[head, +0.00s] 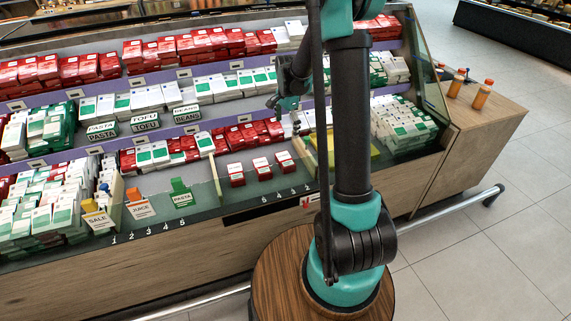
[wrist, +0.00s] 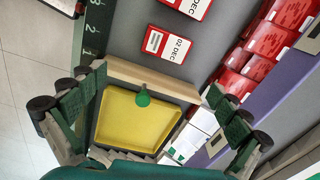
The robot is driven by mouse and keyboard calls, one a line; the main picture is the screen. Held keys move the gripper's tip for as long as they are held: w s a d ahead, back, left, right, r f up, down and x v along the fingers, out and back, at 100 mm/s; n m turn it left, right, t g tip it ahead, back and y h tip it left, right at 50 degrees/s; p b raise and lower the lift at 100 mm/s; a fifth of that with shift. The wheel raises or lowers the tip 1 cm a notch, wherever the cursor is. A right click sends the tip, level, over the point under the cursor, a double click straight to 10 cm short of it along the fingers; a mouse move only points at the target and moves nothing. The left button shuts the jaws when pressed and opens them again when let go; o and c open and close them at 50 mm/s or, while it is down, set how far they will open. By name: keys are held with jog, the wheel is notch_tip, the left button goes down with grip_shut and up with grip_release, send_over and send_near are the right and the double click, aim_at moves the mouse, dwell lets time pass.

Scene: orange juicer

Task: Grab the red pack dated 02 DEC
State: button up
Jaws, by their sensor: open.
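In the wrist view a red pack (wrist: 168,46) with a white label reading 02 DEC lies on the grey shelf, just beyond a wooden divider. A second red pack (wrist: 188,7) is partly cut off at the top edge. In the head view three red packs stand in a row; the right one (head: 286,165) is nearest the divider, its label too small to read. My gripper (wrist: 155,86) is open and empty, its fingers spread wide on either side of the yellow tray, with the 02 DEC pack ahead of them. It also shows in the head view (head: 289,108), above the shelf.
A yellow tray (wrist: 120,128) with a green knob (wrist: 142,97) lies below my gripper. The wooden divider (wrist: 150,80) separates it from the 02 DEC pack. Several red packs (wrist: 268,42) line the right. A glass side panel (head: 428,70) closes the case's right end.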

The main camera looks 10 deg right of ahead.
jog(key=w+f+m, duration=0.1)
jog(key=w+f, duration=0.1)
send_over(285, 159)
jog(key=shift+m, duration=0.3)
notch_tip(285, 159, down, 12)
jog(key=shift+w+a+r, duration=0.1)
jog(key=shift+w+r, duration=0.05)
jog(key=shift+f, duration=2.85)
jog(key=c, duration=0.9)
